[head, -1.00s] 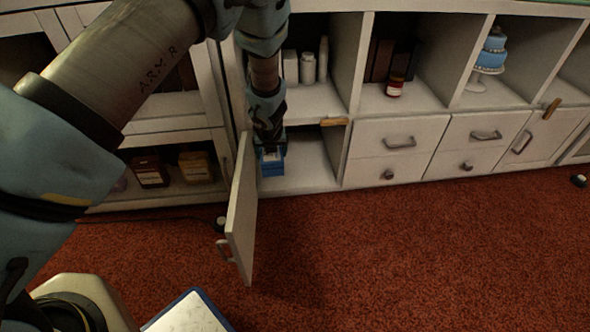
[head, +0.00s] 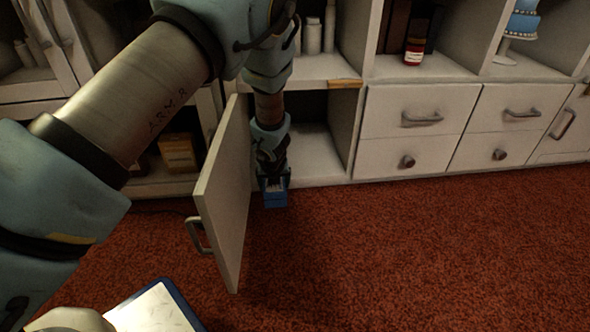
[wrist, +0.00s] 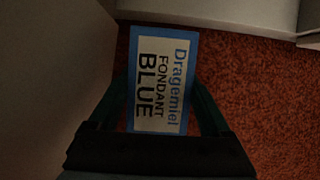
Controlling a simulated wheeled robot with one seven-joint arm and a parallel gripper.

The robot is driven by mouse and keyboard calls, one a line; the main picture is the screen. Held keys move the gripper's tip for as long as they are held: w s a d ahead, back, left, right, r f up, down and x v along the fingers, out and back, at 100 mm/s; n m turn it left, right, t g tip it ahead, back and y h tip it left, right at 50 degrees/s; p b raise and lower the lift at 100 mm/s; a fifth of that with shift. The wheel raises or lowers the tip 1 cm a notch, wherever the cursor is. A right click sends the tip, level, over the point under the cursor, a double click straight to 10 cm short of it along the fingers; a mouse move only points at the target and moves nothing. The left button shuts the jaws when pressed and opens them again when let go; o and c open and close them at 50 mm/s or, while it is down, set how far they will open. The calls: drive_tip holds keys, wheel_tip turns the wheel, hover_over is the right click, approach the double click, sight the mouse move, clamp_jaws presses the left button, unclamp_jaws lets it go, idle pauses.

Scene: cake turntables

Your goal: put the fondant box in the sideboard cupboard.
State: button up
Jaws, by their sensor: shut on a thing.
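The fondant box (head: 276,199) is small and blue. In the wrist view the box (wrist: 161,80) shows a white label reading "Dragemiel FONDANT BLUE". My gripper (head: 273,182) is shut on it, with a finger on each side. In the head view it hangs against the front edge of the open sideboard cupboard (head: 312,160), its lower part seen against the carpet. The cupboard door (head: 226,195) stands wide open to the left of my gripper. My arm hides the cupboard's left part; the visible right part of its floor is bare.
Drawers (head: 410,118) lie right of the cupboard. A shelf above holds white jars (head: 312,36). The door's handle (head: 197,236) sticks out to the left. Red carpet (head: 400,260) is clear at the right.

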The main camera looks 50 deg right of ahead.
drive_tip(key=shift+f, duration=0.5)
drive_tip(key=w+d+p, duration=0.1)
drive_tip(key=p, duration=0.1)
drive_tip(key=w+d+p, duration=0.1)
drive_tip(key=shift+w+r+p, duration=0.15)
drive_tip(key=shift+r+p, duration=0.1)
drive_tip(key=shift+p, duration=0.1)
drive_tip(key=w+d+b, duration=0.2)
drive_tip(key=w+d, duration=0.1)
drive_tip(key=w, duration=0.1)
drive_tip(key=w+d+b, duration=0.6)
drive_tip(key=w, duration=0.1)
drive_tip(key=shift+w+d+f, duration=0.2)
drive_tip(key=shift+w+f, duration=0.15)
wheel_tip(320, 180, down, 4)
drive_tip(key=b, duration=0.3)
drive_tip(key=shift+r+b, duration=0.25)
drive_tip(key=shift+b, duration=0.05)
drive_tip(key=shift+r, duration=0.15)
drive_tip(key=o, duration=1.5)
drive_tip(key=shift+f, duration=0.2)
